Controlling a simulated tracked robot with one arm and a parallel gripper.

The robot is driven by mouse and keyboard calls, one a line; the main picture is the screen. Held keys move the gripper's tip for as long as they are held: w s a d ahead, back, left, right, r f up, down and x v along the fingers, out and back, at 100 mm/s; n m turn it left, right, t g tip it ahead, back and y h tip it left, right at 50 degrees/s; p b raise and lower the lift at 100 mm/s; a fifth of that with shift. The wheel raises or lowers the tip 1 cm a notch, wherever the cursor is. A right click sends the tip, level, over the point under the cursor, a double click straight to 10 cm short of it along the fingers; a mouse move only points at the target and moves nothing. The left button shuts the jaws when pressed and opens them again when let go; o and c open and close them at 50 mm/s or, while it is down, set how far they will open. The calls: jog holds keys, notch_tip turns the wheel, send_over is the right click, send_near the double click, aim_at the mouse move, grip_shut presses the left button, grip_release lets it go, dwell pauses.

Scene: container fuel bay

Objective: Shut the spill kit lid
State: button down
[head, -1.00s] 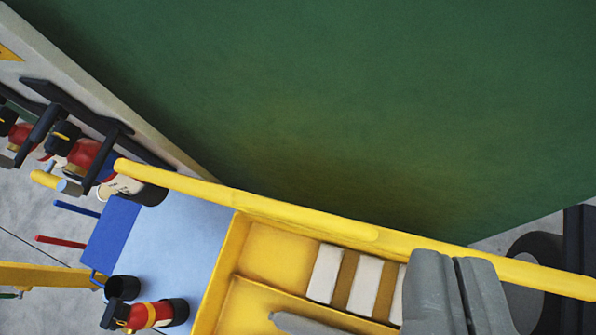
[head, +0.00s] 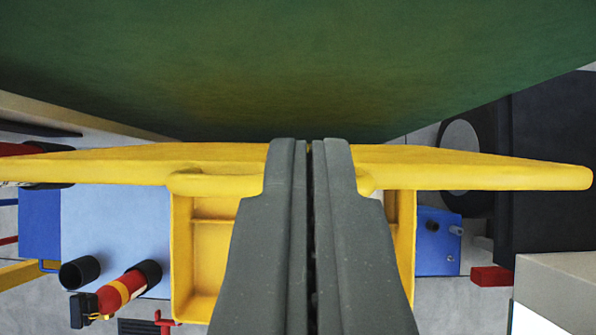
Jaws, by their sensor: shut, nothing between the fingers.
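The yellow spill kit lid (head: 478,172) runs across the head view as a long, thin slab, seen nearly edge-on. It is open above the yellow spill kit box (head: 182,262), whose inside shows to the left of my fingers. A rounded yellow lip (head: 212,184) sits at the middle of the lid's near edge. My gripper (head: 309,146) is shut and empty, with its fingertips over the middle of the lid. I cannot tell whether they touch it. The fingers hide the middle of the lip and most of the box.
A green wall (head: 300,60) fills the top. At left are a pale blue surface (head: 110,225), a black cup (head: 78,273) and a red-and-yellow cylinder (head: 125,288). At right are a blue box (head: 436,250), a red block (head: 491,277), a dark wheel (head: 462,155) and a pale box (head: 560,285).

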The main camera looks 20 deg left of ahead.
jog(key=s+a+b+x, duration=0.1)
jog(key=x, duration=0.6)
jog(key=shift+w+d+f, duration=0.25)
jog(key=shift+d+f, duration=0.2)
jog(key=shift+f, duration=0.25)
jog(key=shift+s+a+f+b, duration=0.15)
jog(key=shift+s+b, duration=0.1)
jog(key=shift+s, duration=0.35)
jog(key=shift+s+a+f+b, duration=0.1)
jog(key=shift+s+f+b, duration=0.1)
jog(key=shift+s, duration=0.4)
jog(key=shift+s, duration=0.1)
